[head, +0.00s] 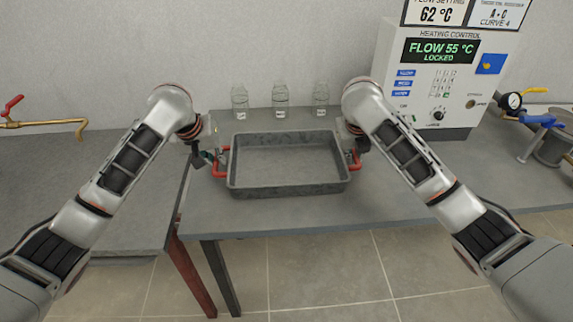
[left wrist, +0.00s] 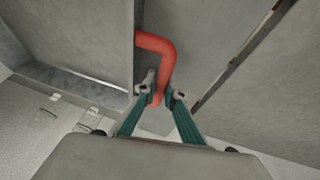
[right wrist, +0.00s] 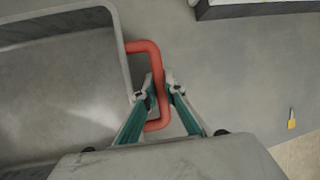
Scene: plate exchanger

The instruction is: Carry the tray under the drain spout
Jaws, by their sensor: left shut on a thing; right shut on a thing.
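The grey metal tray (head: 287,190) is in the middle of the head view, at the front of the grey bench, and looks empty. It has a red handle at each end. My left gripper (head: 212,162) is shut on the left red handle (left wrist: 155,43), seen between its fingers in the left wrist view. My right gripper (head: 355,155) is shut on the right red handle (right wrist: 143,47). A brass pipe with a red lever (head: 14,104) is at the far left. Another outlet with a gauge and blue valve (head: 540,119) is at the far right. I cannot tell which is the drain spout.
Several glass jars (head: 280,99) stand behind the tray. A heating control box (head: 440,80) stands at the back right. A grey cylindrical vessel (head: 553,148) is at the far right. The bench at left (head: 80,180) is clear, with a gap between the benches.

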